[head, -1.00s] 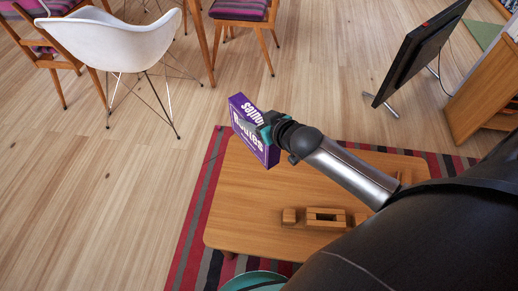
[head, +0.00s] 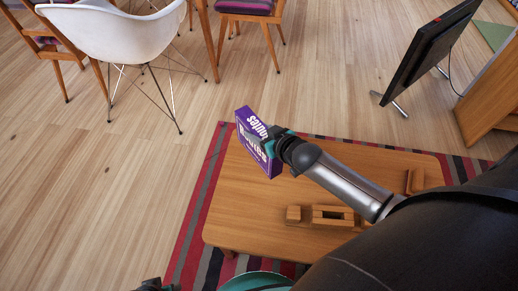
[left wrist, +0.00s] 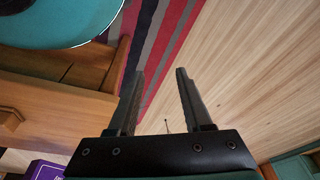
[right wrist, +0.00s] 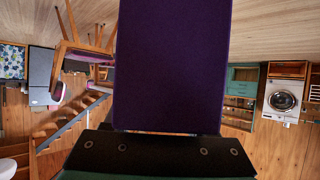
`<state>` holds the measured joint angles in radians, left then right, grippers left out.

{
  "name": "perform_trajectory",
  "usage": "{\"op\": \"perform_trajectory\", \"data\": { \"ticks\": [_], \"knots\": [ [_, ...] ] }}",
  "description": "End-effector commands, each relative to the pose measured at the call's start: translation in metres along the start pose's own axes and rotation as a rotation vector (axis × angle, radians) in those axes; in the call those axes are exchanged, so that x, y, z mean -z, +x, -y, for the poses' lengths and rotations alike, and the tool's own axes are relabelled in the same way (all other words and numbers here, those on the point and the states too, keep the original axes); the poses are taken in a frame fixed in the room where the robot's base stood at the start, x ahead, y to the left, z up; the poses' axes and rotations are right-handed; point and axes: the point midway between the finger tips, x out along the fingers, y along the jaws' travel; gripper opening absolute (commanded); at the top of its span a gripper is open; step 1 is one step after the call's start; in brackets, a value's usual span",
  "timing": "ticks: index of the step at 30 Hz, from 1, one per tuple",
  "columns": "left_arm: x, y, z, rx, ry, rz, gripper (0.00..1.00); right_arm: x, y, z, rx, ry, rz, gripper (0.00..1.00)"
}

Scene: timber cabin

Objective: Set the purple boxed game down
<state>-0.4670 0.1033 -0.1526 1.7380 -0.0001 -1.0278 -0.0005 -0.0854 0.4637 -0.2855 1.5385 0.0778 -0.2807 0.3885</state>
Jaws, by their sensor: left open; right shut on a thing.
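The purple boxed game (head: 252,138), with white lettering, is held upright over the far left part of the wooden coffee table (head: 245,215). My right gripper (head: 277,143) is shut on its right side. In the right wrist view the purple box (right wrist: 172,65) fills the middle and hides the fingertips. I cannot tell whether its lower edge touches the table. My left gripper (left wrist: 160,90) is open and empty in the left wrist view, over the striped rug (left wrist: 160,40). Only a dark bit of my left arm shows at the bottom edge of the head view.
Wooden blocks (head: 332,217) lie on the table's near right part, and another wooden piece (head: 414,181) at its right end. A teal round thing (head: 255,281) is at the near edge. The table's left part is clear. A white chair (head: 115,35) and a black screen (head: 425,55) stand beyond.

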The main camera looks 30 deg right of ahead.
Motion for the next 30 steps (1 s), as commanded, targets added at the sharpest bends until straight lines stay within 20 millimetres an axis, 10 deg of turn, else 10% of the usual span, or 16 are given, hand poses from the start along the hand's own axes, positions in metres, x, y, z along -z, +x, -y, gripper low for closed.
{"op": "perform_trajectory", "data": {
  "ticks": [30],
  "knots": [
    [0.049, -0.077, 0.003, 0.008, -0.006, -0.132, 0.5, -0.063, 0.036, 0.001, 0.002, 0.0, -0.005, 0.0]
  ]
}}
